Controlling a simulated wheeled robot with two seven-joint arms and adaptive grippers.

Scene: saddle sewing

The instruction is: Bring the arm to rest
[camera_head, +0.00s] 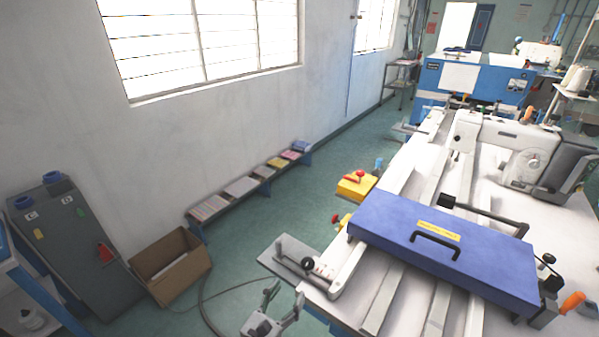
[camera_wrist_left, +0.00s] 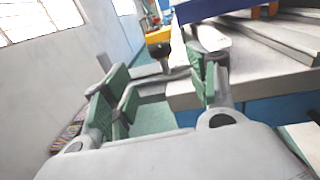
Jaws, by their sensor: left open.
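My left gripper (camera_head: 284,300) is at the bottom of the head view, beside the near left corner of the sewing table (camera_head: 395,300). In the left wrist view my left gripper (camera_wrist_left: 160,90) has its green-padded fingers apart with nothing between them. The blue cover with a black handle (camera_head: 450,250) lies across the rails of the table. A sewing machine (camera_head: 510,150) stands behind it. My right gripper is not in view.
A small bracket with a black knob (camera_head: 308,264) stands at the table's left edge. A yellow box with a red knob (camera_head: 356,185) is beyond it. A cardboard box (camera_head: 172,266) and a low bench (camera_head: 245,186) stand along the wall. The green floor between is mostly open.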

